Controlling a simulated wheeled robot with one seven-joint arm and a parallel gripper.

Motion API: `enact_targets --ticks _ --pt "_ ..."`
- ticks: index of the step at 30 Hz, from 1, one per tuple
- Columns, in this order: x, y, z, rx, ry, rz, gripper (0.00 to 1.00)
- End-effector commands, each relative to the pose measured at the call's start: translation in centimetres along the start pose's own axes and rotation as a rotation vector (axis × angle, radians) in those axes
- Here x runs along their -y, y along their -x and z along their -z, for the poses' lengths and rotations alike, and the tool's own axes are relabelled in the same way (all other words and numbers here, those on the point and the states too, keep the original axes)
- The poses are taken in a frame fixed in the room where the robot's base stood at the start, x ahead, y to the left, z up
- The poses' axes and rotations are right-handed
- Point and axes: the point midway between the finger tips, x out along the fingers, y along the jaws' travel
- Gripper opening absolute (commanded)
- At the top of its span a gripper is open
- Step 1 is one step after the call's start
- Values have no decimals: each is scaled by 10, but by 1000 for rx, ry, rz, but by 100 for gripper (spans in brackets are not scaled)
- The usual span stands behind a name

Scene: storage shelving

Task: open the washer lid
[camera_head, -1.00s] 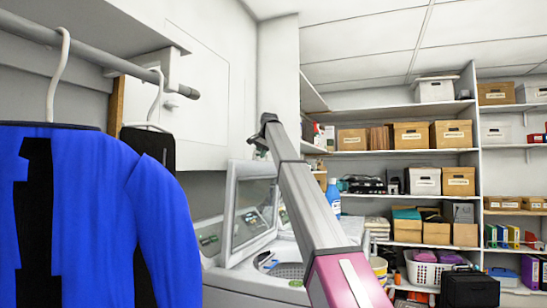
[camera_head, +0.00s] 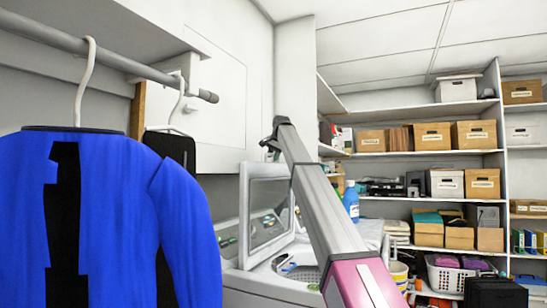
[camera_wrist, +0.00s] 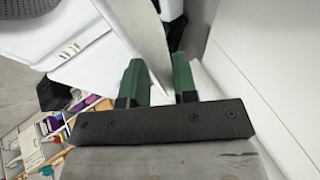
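The washer (camera_head: 245,287) stands at lower centre in the head view. Its lid (camera_head: 249,200), a white frame around a dark window, stands raised, and the tub opening shows below it. My arm passes in front of its right side. My gripper (camera_head: 268,147) is just above the lid's top edge. In the wrist view, the two green fingers of my gripper (camera_wrist: 156,62) are apart. A thin white panel, seemingly the lid (camera_wrist: 147,40), reaches between them. I cannot tell whether it touches either finger.
A blue jacket (camera_head: 185,235) hangs from a rail (camera_head: 125,62) at the left, close to me. Shelves with boxes (camera_head: 432,136) fill the back right. A white laundry basket (camera_head: 447,279) and a black box (camera_head: 495,292) stand low at the right. A blue bottle (camera_head: 351,200) is behind my arm.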

Motion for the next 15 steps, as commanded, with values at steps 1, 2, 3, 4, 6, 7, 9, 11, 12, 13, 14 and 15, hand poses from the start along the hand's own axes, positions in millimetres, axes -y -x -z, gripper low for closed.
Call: enact_targets --ticks 1,2,3,4,6,7,9,11,12,13,14,15 --pt "-1 1 0 0 0 -1 25" --pt "-1 1 0 0 0 -1 25" --pt "-1 3 0 -1 0 -1 25" --pt "-1 4 0 -1 -1 -1 25" --pt "-1 9 0 -1 -1 -1 25" --pt "-1 12 0 -1 -1 -1 25" --pt "0 20 0 -2 0 0 25" --pt "0 29 0 -2 0 0 25" --pt "0 36 0 -2 0 0 25" --pt "0 42 0 -2 0 0 25" --pt "0 47 0 -2 0 0 25" --pt "0 54 0 -2 0 0 25"
